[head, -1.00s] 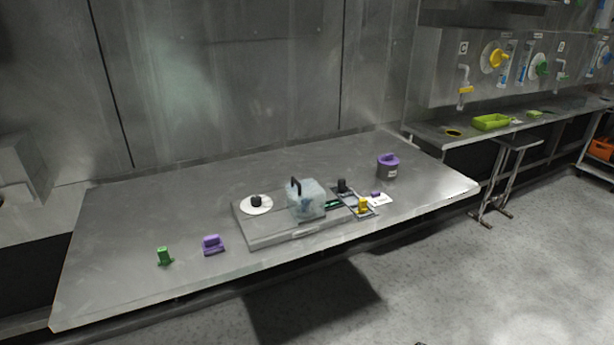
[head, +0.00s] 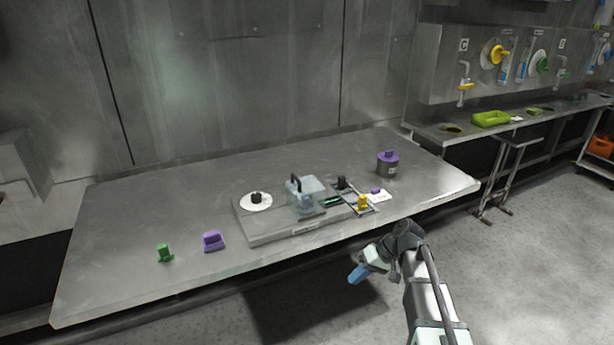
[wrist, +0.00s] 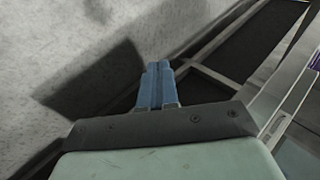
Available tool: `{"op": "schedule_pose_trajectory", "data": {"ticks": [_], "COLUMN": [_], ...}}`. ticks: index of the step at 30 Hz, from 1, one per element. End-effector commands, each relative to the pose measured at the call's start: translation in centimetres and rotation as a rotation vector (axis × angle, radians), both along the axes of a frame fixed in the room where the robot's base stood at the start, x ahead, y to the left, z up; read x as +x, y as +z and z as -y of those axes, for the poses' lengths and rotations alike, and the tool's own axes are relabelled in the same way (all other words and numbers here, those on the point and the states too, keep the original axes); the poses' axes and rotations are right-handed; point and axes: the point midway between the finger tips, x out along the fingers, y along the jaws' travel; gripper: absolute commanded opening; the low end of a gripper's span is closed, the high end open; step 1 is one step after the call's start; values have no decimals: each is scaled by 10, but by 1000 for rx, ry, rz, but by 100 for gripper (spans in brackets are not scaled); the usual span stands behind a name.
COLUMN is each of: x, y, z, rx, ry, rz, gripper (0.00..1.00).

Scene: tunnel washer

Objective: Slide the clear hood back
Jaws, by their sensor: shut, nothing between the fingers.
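The clear hood (head: 306,196) is a see-through box with a dark upright handle (head: 295,185) on its left side. It stands on a low grey base plate (head: 262,229) on the steel table. What is inside it is too small to make out. My gripper (head: 357,274) is in front of the table's front edge, well apart from the hood, with its blue fingers pointing down and left. In the wrist view the blue fingers (wrist: 157,82) are together and empty, over the floor.
A white disc with a black knob (head: 256,199) lies left of the hood. A rail frame with a yellow block (head: 362,202) and a black block (head: 342,183) is on its right. A purple-lidded pot (head: 388,164), a purple block (head: 213,241) and a green block (head: 165,253) stand on the table.

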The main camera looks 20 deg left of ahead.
Motion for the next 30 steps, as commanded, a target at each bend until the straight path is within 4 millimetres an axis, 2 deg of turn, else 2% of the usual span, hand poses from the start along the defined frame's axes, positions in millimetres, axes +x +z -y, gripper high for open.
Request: {"op": "schedule_pose_trajectory", "data": {"ticks": [1,3,10,14,21,25,30], "x": [8,13,25,40,93,114,126], "y": [21,48,132,177,264,302,328], "z": [-11,-22,-56,-70,-90,-95,-98], "rx": [26,62,163,191,165,142,127], "ry": [23,54,151,185,188,176,165], "rz": [22,47,127,175,283,329,359], "gripper": [0,0,0,0,0,0,0]}}
